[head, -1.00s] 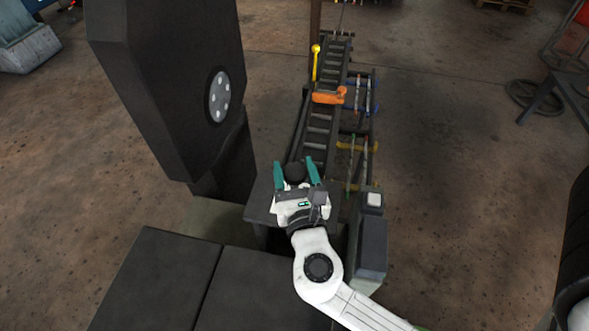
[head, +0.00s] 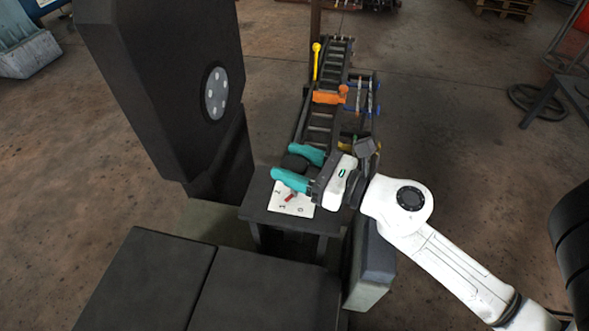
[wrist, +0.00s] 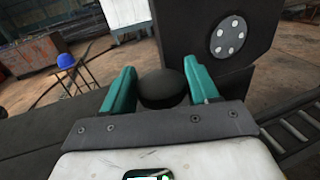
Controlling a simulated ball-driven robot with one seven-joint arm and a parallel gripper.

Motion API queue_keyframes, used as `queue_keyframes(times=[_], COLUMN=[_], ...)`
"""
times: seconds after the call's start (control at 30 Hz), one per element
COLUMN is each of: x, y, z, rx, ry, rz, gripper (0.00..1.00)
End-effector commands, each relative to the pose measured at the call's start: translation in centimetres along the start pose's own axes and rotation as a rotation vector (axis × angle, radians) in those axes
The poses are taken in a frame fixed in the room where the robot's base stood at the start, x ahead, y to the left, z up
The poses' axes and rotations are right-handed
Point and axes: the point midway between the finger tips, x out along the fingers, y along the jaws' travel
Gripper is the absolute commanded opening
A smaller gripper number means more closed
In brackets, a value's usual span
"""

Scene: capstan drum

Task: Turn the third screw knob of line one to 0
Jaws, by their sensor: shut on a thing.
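My gripper (head: 300,168) has teal fingers, which lie on both sides of a round black knob (head: 294,162) and are shut on it. The wrist view shows the knob (wrist: 160,90) between the two fingers. The knob is on a small dark stand (head: 258,203). A white dial plate (head: 305,203) with dark marks and a red pointer (head: 291,197) lies on the stand just in front of the gripper. The marks are too small to read surely, and the gripper hides part of the plate.
A long dark ladder-like track (head: 322,120) with an orange block (head: 328,97) and a yellow lever (head: 316,62) runs behind the stand. A tall black housing (head: 150,80) rises at left. Dark flat blocks (head: 150,280) lie in front. A grey box (head: 372,262) stands at right.

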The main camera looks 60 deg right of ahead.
Motion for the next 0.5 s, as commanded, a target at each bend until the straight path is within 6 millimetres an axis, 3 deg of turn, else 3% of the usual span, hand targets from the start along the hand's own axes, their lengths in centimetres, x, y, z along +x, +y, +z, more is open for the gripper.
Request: queue_keyframes(times=[0.5], x=[0.16], y=[0.01], z=[-0.22], rx=[0.001], ry=[0.003], rz=[0.495], gripper=[0.29])
